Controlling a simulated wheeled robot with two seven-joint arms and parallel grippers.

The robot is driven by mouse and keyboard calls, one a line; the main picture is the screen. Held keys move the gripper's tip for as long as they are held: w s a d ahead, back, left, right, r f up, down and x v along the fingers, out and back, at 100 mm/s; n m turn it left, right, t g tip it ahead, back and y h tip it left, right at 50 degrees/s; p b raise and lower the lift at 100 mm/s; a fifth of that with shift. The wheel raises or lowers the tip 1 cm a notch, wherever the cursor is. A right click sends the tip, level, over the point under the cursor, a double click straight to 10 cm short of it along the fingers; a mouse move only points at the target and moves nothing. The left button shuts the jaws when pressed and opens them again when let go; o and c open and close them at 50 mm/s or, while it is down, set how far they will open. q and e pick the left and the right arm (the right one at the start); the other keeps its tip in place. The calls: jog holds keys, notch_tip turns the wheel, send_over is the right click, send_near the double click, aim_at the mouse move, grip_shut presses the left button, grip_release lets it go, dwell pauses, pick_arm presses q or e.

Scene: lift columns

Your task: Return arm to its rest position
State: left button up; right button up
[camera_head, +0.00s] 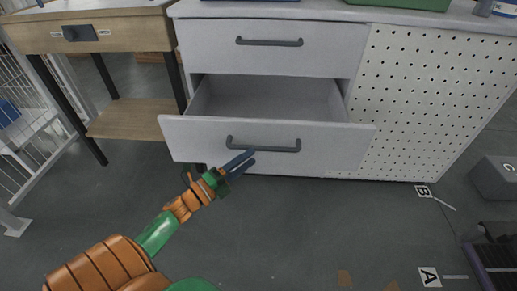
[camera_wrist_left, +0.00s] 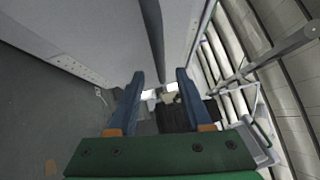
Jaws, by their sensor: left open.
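My left gripper (camera_head: 240,162) is in front of the lower drawer (camera_head: 190,138), just below the left part of its dark handle (camera_head: 263,144). The drawer is pulled open and its visible inside is empty. In the left wrist view the two blue fingers of my left gripper (camera_wrist_left: 158,80) are spread apart. The dark handle bar (camera_wrist_left: 152,40) runs in from the top toward the space between them. I cannot tell whether a finger touches it. Nothing is held. My right gripper is not in view.
The upper drawer (camera_head: 265,45) is shut. A wooden side table (camera_head: 135,118) stands left of the cabinet, with a white wire rack (camera_head: 22,150) beyond it. A perforated panel (camera_head: 430,100) is on the right. A grey box (camera_head: 495,178) lies on the floor at right.

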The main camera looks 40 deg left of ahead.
pick_arm(q)
jog(key=shift+s+a, duration=0.1)
jog(key=shift+s, duration=0.3)
